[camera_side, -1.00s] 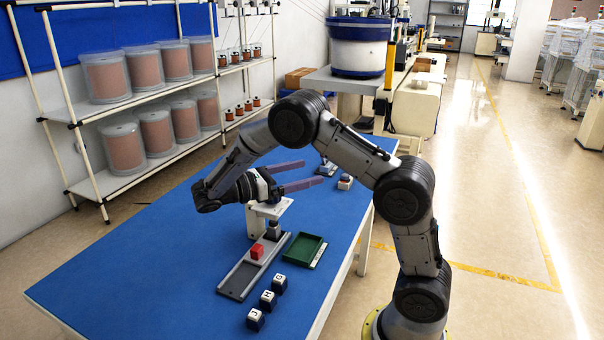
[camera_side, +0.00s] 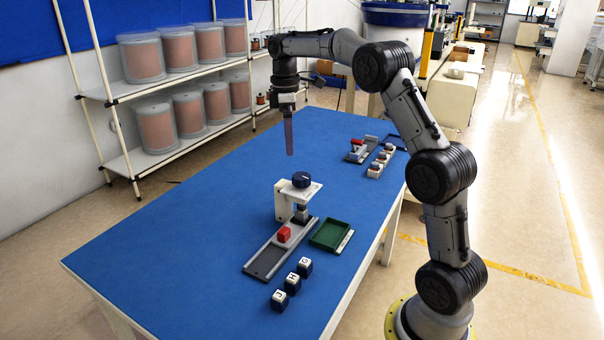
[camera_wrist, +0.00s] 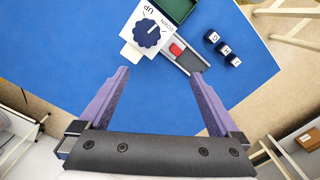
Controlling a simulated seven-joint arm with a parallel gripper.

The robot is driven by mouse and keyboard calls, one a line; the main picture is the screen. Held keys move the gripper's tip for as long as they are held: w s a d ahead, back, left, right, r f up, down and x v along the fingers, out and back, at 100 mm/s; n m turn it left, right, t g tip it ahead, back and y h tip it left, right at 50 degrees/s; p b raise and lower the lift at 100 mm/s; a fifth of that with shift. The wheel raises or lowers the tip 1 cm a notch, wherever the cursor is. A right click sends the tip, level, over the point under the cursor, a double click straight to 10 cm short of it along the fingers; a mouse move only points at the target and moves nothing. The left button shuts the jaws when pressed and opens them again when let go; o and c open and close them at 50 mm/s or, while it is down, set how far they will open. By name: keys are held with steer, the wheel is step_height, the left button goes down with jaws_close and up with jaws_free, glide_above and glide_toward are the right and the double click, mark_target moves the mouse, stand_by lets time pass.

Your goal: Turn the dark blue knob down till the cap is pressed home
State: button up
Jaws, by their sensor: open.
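The dark blue knob (camera_side: 301,179) sits on top of a white press stand (camera_side: 283,203) on the blue table. In the wrist view the knob (camera_wrist: 147,33) shows a white pointer line, with UP and DOWN printed on the plate (camera_wrist: 128,53) around it. Under the press head, a dark block (camera_side: 301,214) stands at the end of a grey rail; whether a cap is seated on it I cannot tell. My gripper (camera_side: 289,153) points down, above and behind the stand, apart from the knob. In the wrist view its purple fingers (camera_wrist: 158,82) are wide apart and empty.
A red block (camera_side: 284,234) sits on the grey rail (camera_side: 262,262). A green tray (camera_side: 330,236) lies to its right. Several dark lettered cubes (camera_side: 292,283) stand in front. A second rail and more blocks (camera_side: 377,165) lie at the far right. The table's left side is clear.

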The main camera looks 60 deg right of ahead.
mark_target(301, 176)
steer(key=s+d+r+m, duration=0.1)
steer(key=d, duration=0.3)
steer(key=f, duration=1.3)
steer(key=shift+s+f, duration=0.2)
steer(key=shift+f, duration=0.05)
steer(key=shift+c, duration=0.2)
steer(key=c, duration=1.3)
